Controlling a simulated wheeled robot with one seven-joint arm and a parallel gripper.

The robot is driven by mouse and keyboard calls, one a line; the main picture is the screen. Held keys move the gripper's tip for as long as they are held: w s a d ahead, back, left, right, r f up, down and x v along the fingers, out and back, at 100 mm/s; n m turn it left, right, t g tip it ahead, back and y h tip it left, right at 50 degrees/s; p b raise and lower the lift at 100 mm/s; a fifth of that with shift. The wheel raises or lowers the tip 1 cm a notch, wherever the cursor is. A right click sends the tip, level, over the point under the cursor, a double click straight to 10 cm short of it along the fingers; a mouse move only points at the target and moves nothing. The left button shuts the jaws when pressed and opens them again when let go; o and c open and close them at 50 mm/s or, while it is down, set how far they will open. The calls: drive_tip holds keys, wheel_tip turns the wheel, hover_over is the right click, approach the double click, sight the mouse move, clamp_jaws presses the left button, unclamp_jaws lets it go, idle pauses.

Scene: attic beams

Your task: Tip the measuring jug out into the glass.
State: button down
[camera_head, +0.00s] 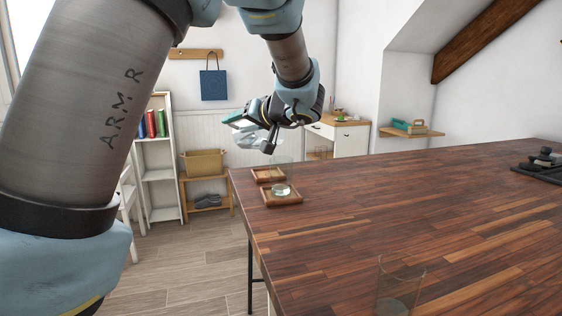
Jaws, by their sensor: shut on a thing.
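My gripper (270,141) is above the far left corner of the table. It is shut on a clear, pale vessel, which looks like the measuring jug (248,138). The jug looks tilted; its handle and spout are too small to make out. Something pale shows at the base of this glass. The jug is apart from the glass. I cannot tell whether anything is flowing between them.
A second wooden tray (262,174) lies just behind the first. Another clear glass vessel (400,288) stands at the table's near edge. Dark objects (541,164) sit at the far right. The middle of the wooden table (400,205) is clear.

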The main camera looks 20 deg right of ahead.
drive_tip(key=shift+s+d+r+t+b, duration=0.25)
drive_tip(key=shift+s+r+t+b, duration=0.3)
drive_tip(key=shift+b, duration=1.7)
idle(0.8)
drive_tip(key=shift+s+d+f+t+y+b, duration=0.15)
drive_tip(key=shift+s+f+t+y+b, duration=0.3)
drive_tip(key=shift+b, duration=1.85)
